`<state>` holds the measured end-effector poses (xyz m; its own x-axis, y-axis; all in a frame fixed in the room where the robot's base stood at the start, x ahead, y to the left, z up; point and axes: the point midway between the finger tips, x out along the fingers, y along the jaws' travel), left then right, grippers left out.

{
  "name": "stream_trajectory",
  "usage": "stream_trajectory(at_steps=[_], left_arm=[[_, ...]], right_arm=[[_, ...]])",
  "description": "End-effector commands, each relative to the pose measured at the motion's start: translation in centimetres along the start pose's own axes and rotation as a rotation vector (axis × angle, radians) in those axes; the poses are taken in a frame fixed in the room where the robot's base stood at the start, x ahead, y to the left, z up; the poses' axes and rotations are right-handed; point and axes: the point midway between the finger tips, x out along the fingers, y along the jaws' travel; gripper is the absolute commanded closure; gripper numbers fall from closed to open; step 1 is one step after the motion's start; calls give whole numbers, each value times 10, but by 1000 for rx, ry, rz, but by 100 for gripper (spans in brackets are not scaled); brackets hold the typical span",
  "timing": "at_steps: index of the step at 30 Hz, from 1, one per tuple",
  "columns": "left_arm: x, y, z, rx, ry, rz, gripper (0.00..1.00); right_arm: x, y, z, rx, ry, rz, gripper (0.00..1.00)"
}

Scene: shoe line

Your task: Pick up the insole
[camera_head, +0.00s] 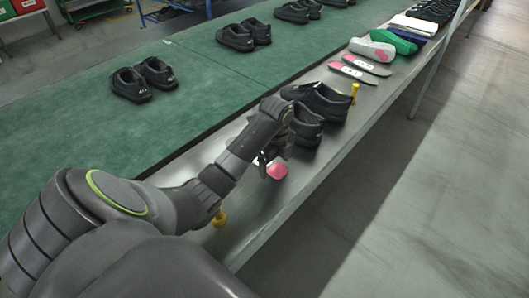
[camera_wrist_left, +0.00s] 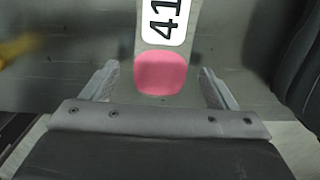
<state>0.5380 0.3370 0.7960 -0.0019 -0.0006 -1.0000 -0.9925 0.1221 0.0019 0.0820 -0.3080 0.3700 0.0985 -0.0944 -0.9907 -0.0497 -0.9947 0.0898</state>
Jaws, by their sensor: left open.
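The insole shows in the left wrist view as a grey strip with a pink heel patch (camera_wrist_left: 160,73) and a white label reading 41. Its pink end (camera_head: 277,171) also shows in the head view, on the metal shelf beside the conveyor; the arm hides most of the rest. My left gripper (camera_wrist_left: 157,72) is open and empty, with one finger on each side of the pink end. In the head view the left gripper (camera_head: 268,162) is low over the shelf at the insole. My right gripper is not in view.
A pair of black shoes (camera_head: 327,102) stands on the shelf just beyond the gripper, close to it. Yellow posts (camera_head: 354,92) stand on the shelf. Two more insoles (camera_head: 353,73) lie farther along. The green conveyor (camera_head: 190,100) carries several shoes.

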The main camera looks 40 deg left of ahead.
Motion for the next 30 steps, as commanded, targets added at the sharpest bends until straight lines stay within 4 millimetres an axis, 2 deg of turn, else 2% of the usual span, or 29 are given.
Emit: stream_trajectory(at_steps=[4, 11, 22, 30], left_arm=[[12, 0, 0, 0, -1, 0, 19], [14, 0, 0, 0, -2, -1, 19], [13, 0, 0, 1, -2, -1, 66], [11, -1, 0, 1, -2, -2, 68]], right_arm=[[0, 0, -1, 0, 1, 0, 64], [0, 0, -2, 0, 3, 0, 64], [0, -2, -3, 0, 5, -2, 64], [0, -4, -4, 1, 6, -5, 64]])
